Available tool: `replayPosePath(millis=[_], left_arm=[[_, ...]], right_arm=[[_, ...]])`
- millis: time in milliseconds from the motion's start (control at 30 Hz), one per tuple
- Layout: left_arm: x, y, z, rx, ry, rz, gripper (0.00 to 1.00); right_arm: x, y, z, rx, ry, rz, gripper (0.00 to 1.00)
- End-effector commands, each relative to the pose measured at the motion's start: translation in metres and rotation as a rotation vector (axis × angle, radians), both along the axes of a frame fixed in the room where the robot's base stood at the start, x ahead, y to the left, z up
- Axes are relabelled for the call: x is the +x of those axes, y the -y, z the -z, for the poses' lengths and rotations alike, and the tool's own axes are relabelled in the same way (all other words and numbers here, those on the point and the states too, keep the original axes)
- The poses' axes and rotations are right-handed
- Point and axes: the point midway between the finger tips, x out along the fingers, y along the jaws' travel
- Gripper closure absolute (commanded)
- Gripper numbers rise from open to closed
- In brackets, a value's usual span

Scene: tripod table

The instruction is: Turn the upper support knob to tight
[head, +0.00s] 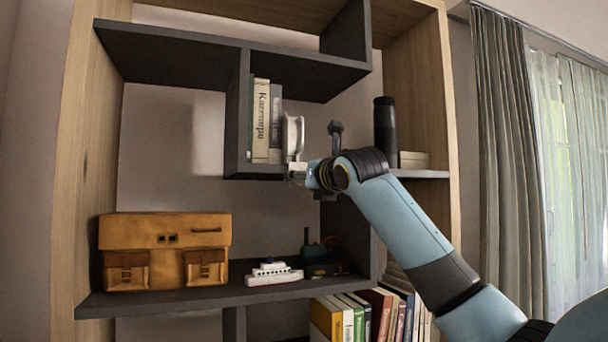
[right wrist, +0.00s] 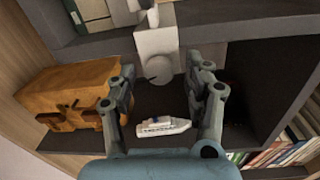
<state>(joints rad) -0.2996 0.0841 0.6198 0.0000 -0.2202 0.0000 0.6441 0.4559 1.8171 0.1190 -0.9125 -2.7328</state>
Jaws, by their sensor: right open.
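A pale grey block with a round knob (right wrist: 158,69) on its face shows in the right wrist view, at the front edge of the dark shelf. I take this knob for the upper support knob; its marking is not readable. The block (head: 297,168) also shows in the head view, below an upright white part (head: 293,136). My right gripper (head: 318,166) is close to the block at its right. In the right wrist view its fingers (right wrist: 160,66) are open, one on each side of the knob. I cannot tell whether they touch it. My left gripper is not in view.
An orange-brown case (head: 165,232) and a white toy ship (head: 273,273) sit on the lower shelf (head: 220,296). Books (head: 262,120) stand in the upper compartment left of the block. A black cylinder (head: 385,132) stands at the right, behind my arm.

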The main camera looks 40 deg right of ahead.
Motion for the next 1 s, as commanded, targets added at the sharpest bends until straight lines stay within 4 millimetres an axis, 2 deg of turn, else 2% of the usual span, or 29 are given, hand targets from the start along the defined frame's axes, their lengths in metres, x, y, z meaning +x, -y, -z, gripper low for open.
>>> replayPosePath(millis=[267, 633, 1000], left_arm=[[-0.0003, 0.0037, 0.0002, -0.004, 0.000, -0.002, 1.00], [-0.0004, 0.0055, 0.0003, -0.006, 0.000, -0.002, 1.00], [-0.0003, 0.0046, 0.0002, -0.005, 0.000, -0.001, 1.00]], right_arm=[[0.0013, 0.0002, 0.0002, -0.001, 0.001, 0.000, 0.50], [0.0011, 0.0002, 0.0001, 0.000, 0.001, 0.000, 0.98], [0.0011, 0.0002, 0.0001, 0.048, 0.012, -0.001, 1.00]])
